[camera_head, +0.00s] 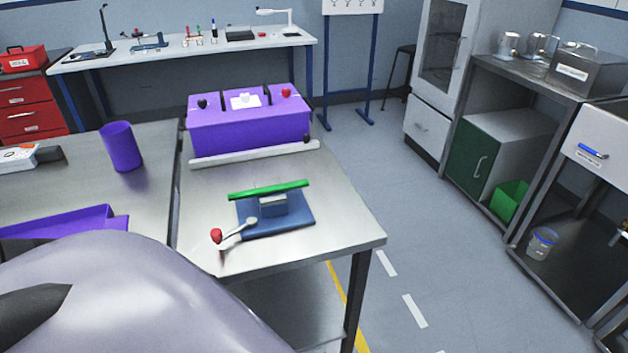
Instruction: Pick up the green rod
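The green rod (268,190) lies across a small fixture on a blue base plate (298,216), on the steel table. It points left to right, slightly higher at its right end in the picture. A lever with a red knob (216,235) sticks out at the fixture's front left. Neither of my grippers shows in the head view.
A purple machine box (240,130) stands behind the rod, with a pale bar (255,154) in front of it. On the left table (80,180) are a purple cup (121,146) and a purple tray (65,222). The table top right of the fixture is clear.

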